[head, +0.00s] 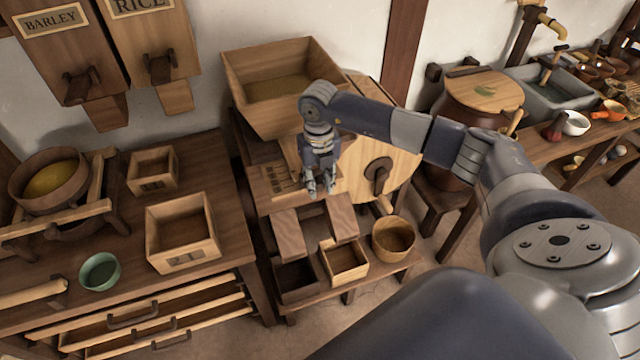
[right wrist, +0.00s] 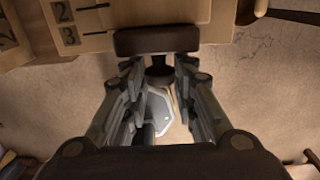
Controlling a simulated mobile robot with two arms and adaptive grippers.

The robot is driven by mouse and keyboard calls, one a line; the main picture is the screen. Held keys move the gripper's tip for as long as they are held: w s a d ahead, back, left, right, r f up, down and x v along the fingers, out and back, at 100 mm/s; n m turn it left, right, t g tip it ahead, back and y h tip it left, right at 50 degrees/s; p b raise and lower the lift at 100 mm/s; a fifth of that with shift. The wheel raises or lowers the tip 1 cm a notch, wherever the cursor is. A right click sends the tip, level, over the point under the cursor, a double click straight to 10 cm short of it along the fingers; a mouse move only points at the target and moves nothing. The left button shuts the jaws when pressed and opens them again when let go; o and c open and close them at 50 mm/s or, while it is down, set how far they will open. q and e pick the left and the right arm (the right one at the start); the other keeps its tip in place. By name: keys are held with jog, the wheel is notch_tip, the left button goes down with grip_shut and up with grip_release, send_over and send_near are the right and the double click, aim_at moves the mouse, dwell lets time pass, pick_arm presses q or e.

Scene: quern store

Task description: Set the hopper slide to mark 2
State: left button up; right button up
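The hopper (head: 268,92) is a large open wooden box on the wooden machine at centre in the head view. A pale scale plate with dark marks (head: 280,181) is below it; the right wrist view shows marks 2 (right wrist: 62,11) and 3 (right wrist: 70,36) at top left. A dark bar-shaped handle (right wrist: 157,41) with a short stem lies just beyond my right gripper's fingertips. My right gripper (head: 321,190) points down at the machine's front, and its fingers (right wrist: 158,68) are apart with a gap on both sides of the stem. In the head view it hides the handle. My left gripper is out of view.
Two sloping chutes stand above small bins (head: 347,262) and a round tub (head: 394,238) under the gripper. The left table (head: 120,225) holds wooden boxes, a green bowl (head: 100,271) and a sieve. A round wooden disc with a crank (head: 378,174) is close on the right.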

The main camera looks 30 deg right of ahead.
jog(key=o, duration=0.4)
jog(key=shift+w, duration=0.1)
jog(key=shift+c, duration=0.2)
jog(key=shift+r, duration=0.35)
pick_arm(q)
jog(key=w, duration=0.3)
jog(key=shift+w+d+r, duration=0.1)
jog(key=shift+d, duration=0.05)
pick_arm(e)
notch_tip(320, 180, up, 12)
jog(key=shift+f, duration=0.25)
